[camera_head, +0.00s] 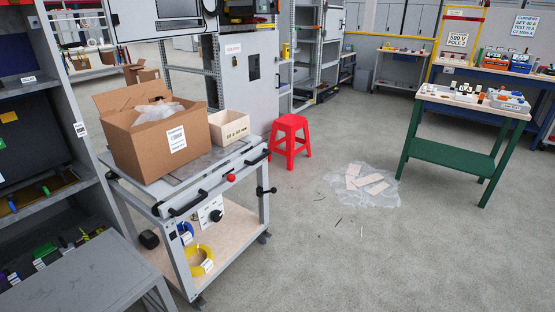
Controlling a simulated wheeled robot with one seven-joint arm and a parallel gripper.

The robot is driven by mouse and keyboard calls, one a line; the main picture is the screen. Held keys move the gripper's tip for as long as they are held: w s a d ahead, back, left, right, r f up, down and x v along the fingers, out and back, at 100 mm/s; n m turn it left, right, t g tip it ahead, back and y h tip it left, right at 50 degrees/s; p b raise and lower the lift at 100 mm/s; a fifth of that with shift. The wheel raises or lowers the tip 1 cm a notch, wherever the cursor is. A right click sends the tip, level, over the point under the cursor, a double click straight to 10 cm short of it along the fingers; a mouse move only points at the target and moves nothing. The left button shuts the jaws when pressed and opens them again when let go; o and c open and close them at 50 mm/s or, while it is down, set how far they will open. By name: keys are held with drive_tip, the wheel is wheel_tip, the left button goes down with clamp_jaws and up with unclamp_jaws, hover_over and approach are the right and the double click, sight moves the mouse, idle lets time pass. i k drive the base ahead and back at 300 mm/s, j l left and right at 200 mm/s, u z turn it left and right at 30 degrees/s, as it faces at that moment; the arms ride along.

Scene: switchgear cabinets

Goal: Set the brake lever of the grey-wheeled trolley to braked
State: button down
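A grey trolley (197,180) stands at left centre with a pale lower shelf (228,243). Its castors (265,237) look dark grey, but they are small and partly hidden. On its front are black handles (187,204), a red knob (231,178) and a white plate with a black rotary knob (215,215). A black lever with a ball end (265,190) sticks out at the right front corner post. I cannot tell which of these is the brake lever, and the plate's markings are too small to read. My gripper is not in view.
An open cardboard box (149,133) and a white bin (229,127) sit on the trolley. A red stool (290,140) stands behind it, and a grey bench (88,280) is close at front left.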

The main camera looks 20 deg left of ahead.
sight(273, 190)
drive_tip(key=i+u, duration=0.15)
drive_tip(key=i, duration=0.9)
drive_tip(key=i+u, duration=0.15)
drive_tip(key=i, duration=0.85)
drive_tip(key=i+u, duration=0.2)
drive_tip(key=i, duration=0.35)
drive_tip(key=i+l+u, duration=0.2)
drive_tip(key=i, duration=0.4)
